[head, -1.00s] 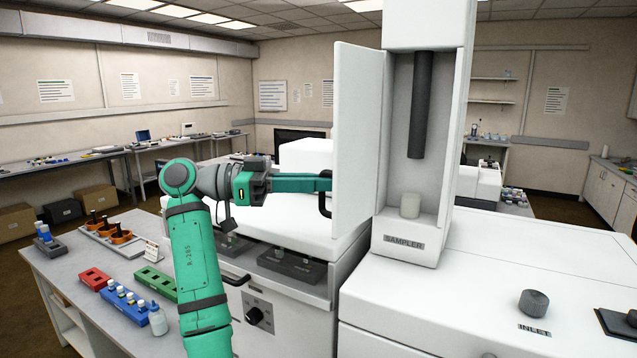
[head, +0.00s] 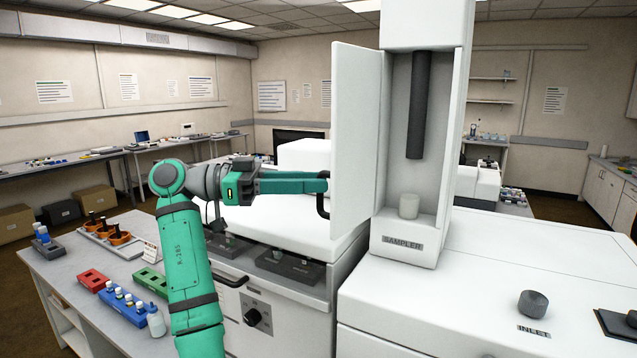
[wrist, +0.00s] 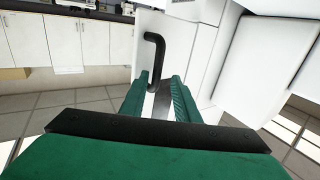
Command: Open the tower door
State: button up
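The tower door (head: 357,140) is a white panel swung out to the left of the sampler tower (head: 421,45), leaving the bay exposed. Inside the bay are a dark vertical rod (head: 418,105) and a pale cup (head: 408,206). A black bar handle (head: 323,196) is on the door's outer face; it also shows in the wrist view (wrist: 154,58). My gripper (head: 324,183) is at the handle. In the wrist view its green fingers (wrist: 160,88) are apart, with the handle's lower end between or just beyond their tips. Contact is not clear.
A white instrument with a black handle (head: 230,281) and knob (head: 257,317) stands below my gripper. A side table at left holds red (head: 93,280), blue (head: 125,306) and green (head: 152,281) racks. The white top right of the tower carries a dark inlet knob (head: 533,304).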

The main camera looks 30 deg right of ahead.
jog(key=v, duration=0.9)
jog(key=shift+w+a+f, duration=0.1)
jog(key=shift+w+a, duration=0.05)
jog(key=shift+w, duration=0.1)
